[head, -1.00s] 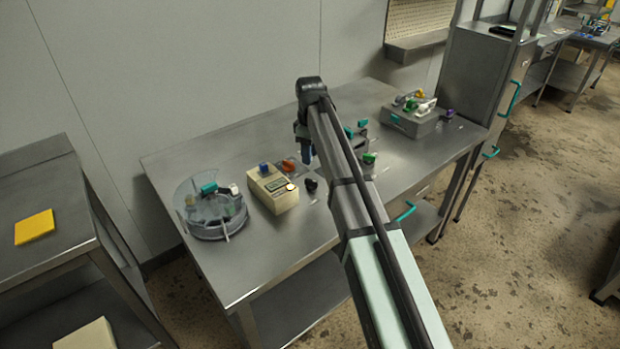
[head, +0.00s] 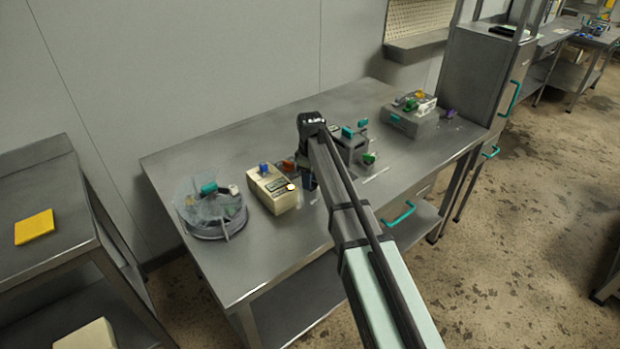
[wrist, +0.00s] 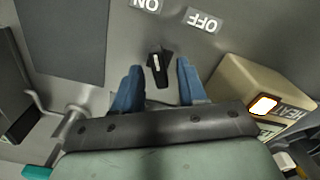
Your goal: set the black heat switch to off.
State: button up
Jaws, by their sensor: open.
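The black heat switch (wrist: 157,66) is a small black knob with a white mark. In the wrist view it lies between the blue fingertips of my gripper (wrist: 160,80), with a visible gap on each side. Its white mark points up the picture, nearer the "ON" label (wrist: 147,4) than the "OFF" label (wrist: 203,20); both labels read upside down. My gripper is open and holds nothing. In the head view my gripper (head: 309,182) is low over the bench beside the beige box, and it hides the switch.
The beige box (head: 284,203) with a lit button (wrist: 264,104) stands close to one finger. A clear round container (head: 213,228) is further left on the bench (head: 245,262). A grey device with teal parts (head: 352,150) is right of the arm. Another grey box (head: 415,126) stands further right.

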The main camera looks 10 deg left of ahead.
grip_shut()
jog(key=shift+m, duration=0.3)
dwell(0.3)
jog(key=m, duration=0.5)
jog(key=shift+w, duration=0.1)
jog(key=m, duration=0.5)
jog(key=shift+d, duration=0.15)
jog(key=shift+m, duration=0.4)
grip_release()
